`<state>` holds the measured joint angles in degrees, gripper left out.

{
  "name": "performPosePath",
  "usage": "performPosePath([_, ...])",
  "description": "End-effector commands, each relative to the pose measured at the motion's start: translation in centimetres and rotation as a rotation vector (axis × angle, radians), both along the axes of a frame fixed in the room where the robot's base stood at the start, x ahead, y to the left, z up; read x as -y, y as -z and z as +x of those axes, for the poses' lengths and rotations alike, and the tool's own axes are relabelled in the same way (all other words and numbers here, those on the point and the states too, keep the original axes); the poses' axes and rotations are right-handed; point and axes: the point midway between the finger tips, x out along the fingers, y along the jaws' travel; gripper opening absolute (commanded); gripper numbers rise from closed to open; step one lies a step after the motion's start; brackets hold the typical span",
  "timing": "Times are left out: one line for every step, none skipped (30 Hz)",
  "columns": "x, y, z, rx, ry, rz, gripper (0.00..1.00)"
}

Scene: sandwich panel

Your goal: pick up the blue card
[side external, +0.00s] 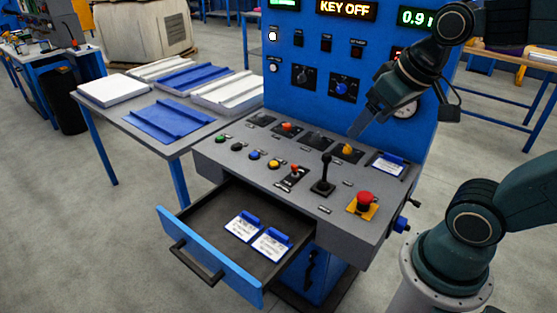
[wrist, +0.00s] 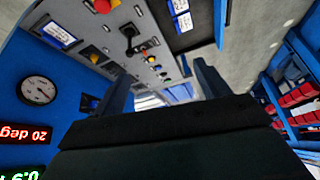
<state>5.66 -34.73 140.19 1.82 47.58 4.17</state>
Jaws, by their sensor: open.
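Two white cards with dark print and blue tabs lie in the open drawer: a left card (side external: 242,227) and a right card (side external: 271,246). A card framed in blue (side external: 388,166) lies at the right rear of the desk panel and also shows in the wrist view (wrist: 58,34). I cannot tell which of these is the blue card. My gripper (side external: 356,129) hangs tilted above the rear of the panel, apart from all the cards. In the wrist view its two fingers (wrist: 160,80) are spread and nothing is between them.
The drawer (side external: 208,257) juts out at the front left. A black joystick (side external: 325,173) and a red emergency button (side external: 365,197) rise from the desk. The blue upright panel (side external: 285,95) stands close behind my gripper. A side table (side external: 100,115) holds blue and white panels.

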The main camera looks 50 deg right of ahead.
Motion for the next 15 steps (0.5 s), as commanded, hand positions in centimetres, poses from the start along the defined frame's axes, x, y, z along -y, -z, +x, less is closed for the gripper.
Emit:
performPosePath([0.9,0.2,0.8,-0.011,0.048,0.006,0.75])
performPosePath([1.4,0.3,1.3,-0.013,0.081,0.009,0.75])
performPosePath([2.2,0.4,2.0,-0.018,0.121,0.014,0.75])
performPosePath([2.8,0.6,2.5,-0.020,0.152,0.017,0.75])
performPosePath([3.3,0.7,2.9,-0.022,0.183,0.021,0.75])
performPosePath([4.2,0.9,3.6,-0.025,0.223,0.025,0.75])
performPosePath([4.8,1.1,4.0,-0.027,0.255,0.028,0.75])
performPosePath([5.5,1.3,4.4,-0.031,0.286,0.030,0.75])
performPosePath([6.4,1.6,5.0,-0.032,0.327,0.033,0.75])
performPosePath([7.1,1.8,5.3,-0.033,0.357,0.036,0.75])
performPosePath([7.8,2.1,5.7,-0.037,0.387,0.039,0.75])
performPosePath([8.7,2.4,6.2,-0.038,0.428,0.042,0.75])
performPosePath([9.5,2.7,6.5,-0.041,0.458,0.043,0.75])
performPosePath([10.3,3.0,6.8,-0.043,0.488,0.046,0.75])
performPosePath([11.3,3.4,7.2,-0.044,0.529,0.049,0.75])
